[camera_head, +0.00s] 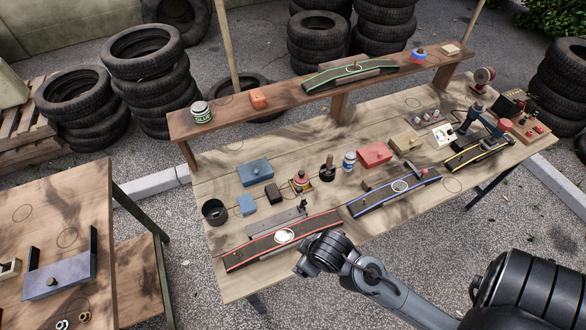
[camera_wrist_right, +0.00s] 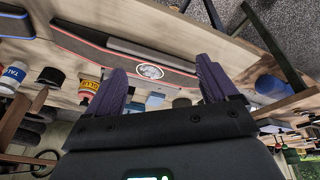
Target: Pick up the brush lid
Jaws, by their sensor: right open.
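A yellow and red tin (camera_head: 301,182) with a dark, knobbed top stands mid-bench behind the red-edged belt; it also shows in the right wrist view (camera_wrist_right: 90,86). Beside it is a dark round piece with an upright handle (camera_head: 328,169). The brush lid may be the tin's top or this dark piece; I cannot tell which. My right gripper (camera_head: 320,252) is over the bench's front edge, near the red-edged belt. In the right wrist view its jaws (camera_wrist_right: 162,85) are apart and empty, framing the belt's white oval patch beyond. My left gripper is not in view.
The red-edged belt (camera_head: 255,249) and blue-edged belt (camera_head: 375,198) lie along the front. A talc bottle (camera_head: 349,160), red box (camera_head: 375,154), blue box (camera_head: 255,171) and black cup (camera_head: 214,211) stand around. A raised shelf (camera_head: 230,119) runs behind, holding a glue tin (camera_head: 201,111).

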